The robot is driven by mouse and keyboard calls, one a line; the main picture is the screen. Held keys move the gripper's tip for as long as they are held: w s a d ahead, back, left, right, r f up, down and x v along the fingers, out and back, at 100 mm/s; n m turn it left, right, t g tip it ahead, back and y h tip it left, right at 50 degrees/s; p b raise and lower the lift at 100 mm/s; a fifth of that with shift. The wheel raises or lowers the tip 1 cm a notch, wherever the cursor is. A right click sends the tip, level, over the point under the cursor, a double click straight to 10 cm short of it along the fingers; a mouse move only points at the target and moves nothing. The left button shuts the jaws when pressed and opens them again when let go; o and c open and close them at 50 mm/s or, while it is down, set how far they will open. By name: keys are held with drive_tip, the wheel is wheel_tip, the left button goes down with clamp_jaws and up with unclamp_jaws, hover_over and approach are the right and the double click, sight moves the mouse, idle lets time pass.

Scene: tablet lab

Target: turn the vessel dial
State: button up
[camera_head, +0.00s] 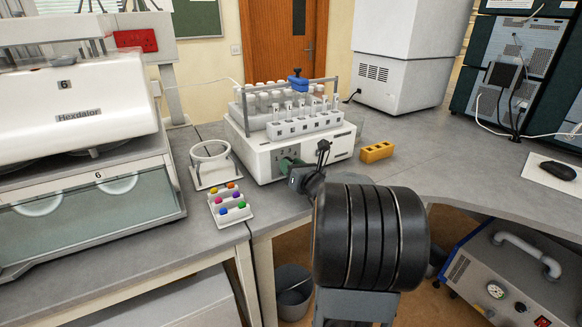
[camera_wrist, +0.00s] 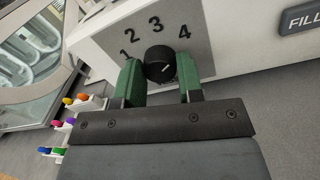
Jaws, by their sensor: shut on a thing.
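The vessel dial (camera_wrist: 159,64) is a round black knob on the grey front panel of a white machine, with the numbers 1 to 4 arched around it. A small pale mark shows on its face, but I cannot tell which number it points to. My gripper (camera_wrist: 161,80) has its green fingers on either side of the knob and is shut on it. In the head view, my gripper (camera_head: 288,164) is at the front left of the white machine (camera_head: 318,150), and it hides the dial there.
A white rack (camera_head: 305,126) with several vials stands on the machine. A white ring stand (camera_head: 215,178) and a tray (camera_head: 219,217) of coloured pieces sit to the left. A yellow block (camera_head: 377,152) lies to the right. The right bench top is mostly clear.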

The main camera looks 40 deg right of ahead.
drive_tip(key=shift+f+n+b, duration=0.2)
drive_tip(key=shift+n+b, duration=1.6)
drive_tip(key=shift+b, duration=0.55)
drive_tip(key=n+b, duration=0.4)
drive_tip(key=b, duration=0.1)
drive_tip(key=shift+a+b, duration=0.1)
drive_tip(key=shift+b, duration=0.25)
drive_tip(key=n+b, duration=0.4)
drive_tip(key=b, duration=0.1)
drive_tip(key=shift+r+g, duration=0.15)
drive_tip(key=shift+g, duration=0.15)
drive_tip(key=n+b, duration=0.3)
drive_tip(key=shift+a+r+n+h+b, duration=0.1)
drive_tip(key=shift+r+n+h+b, duration=0.1)
drive_tip(key=shift+n+h+b, duration=0.1)
drive_tip(key=shift+r, duration=0.1)
drive_tip(key=o, duration=0.9)
drive_tip(key=shift+w, duration=0.1)
drive_tip(key=s, duration=0.4)
drive_tip(key=s+a+p, duration=0.1)
drive_tip(key=s, duration=0.8)
drive_tip(key=shift+s+a+r, duration=0.25)
drive_tip(key=shift+s+r, duration=0.1)
